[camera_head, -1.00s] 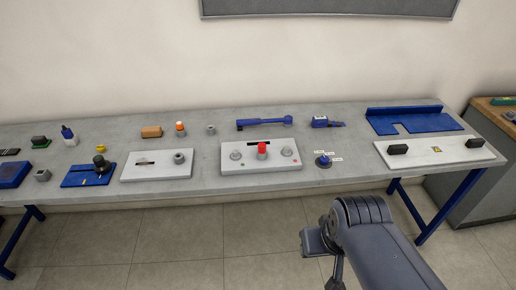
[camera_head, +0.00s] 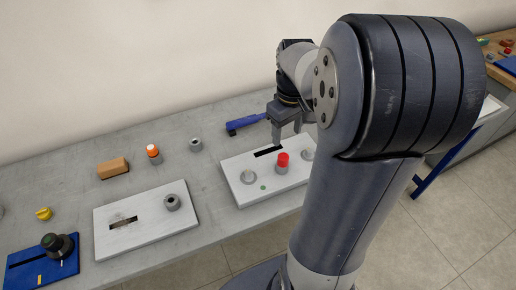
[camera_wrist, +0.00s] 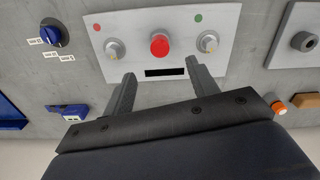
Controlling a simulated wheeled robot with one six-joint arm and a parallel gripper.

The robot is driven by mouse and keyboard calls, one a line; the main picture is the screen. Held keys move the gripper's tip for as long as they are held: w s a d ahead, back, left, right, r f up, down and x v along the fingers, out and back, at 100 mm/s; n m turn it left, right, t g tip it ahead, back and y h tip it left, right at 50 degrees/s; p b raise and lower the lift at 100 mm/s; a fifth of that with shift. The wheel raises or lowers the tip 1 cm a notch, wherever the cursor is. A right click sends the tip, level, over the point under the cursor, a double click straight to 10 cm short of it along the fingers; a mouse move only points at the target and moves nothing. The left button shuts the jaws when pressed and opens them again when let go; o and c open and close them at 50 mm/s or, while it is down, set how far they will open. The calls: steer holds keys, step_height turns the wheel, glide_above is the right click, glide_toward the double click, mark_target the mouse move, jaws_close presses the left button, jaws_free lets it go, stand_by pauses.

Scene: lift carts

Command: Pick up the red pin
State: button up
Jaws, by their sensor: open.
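The red pin (camera_head: 283,159) stands upright in a grey round holder in the middle of a white plate (camera_head: 242,190). In the wrist view its round red top (camera_wrist: 159,44) shows between two metal knobs, the left (camera_wrist: 115,48) and right (camera_wrist: 208,42). My gripper (camera_head: 287,135) is open and empty, pointing down above the plate, behind the pin in the head view. In the wrist view its fingertips (camera_wrist: 158,71) are spread wide, and the pin lies just beyond them, apart from both. A dark slot (camera_wrist: 166,72) in the plate shows between the fingers.
An orange-topped piece (camera_head: 153,153), a brown block (camera_head: 113,168) and a grey socket (camera_head: 196,145) stand left of the plate. Another white plate (camera_head: 140,237) lies front left. A blue tool (camera_head: 246,124) lies behind. My arm hides the table's right side.

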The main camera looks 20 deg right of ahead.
glide_above(284, 156)
steer(key=f, duration=0.5)
steer(key=shift+w+f, duration=0.2)
steer(key=shift+f, duration=0.15)
steer(key=shift+s+f+p, duration=0.1)
steer(key=shift+f+p, duration=0.5)
steer(key=shift+f, duration=2)
steer(key=shift+c, duration=0.3)
steer(key=c, duration=1)
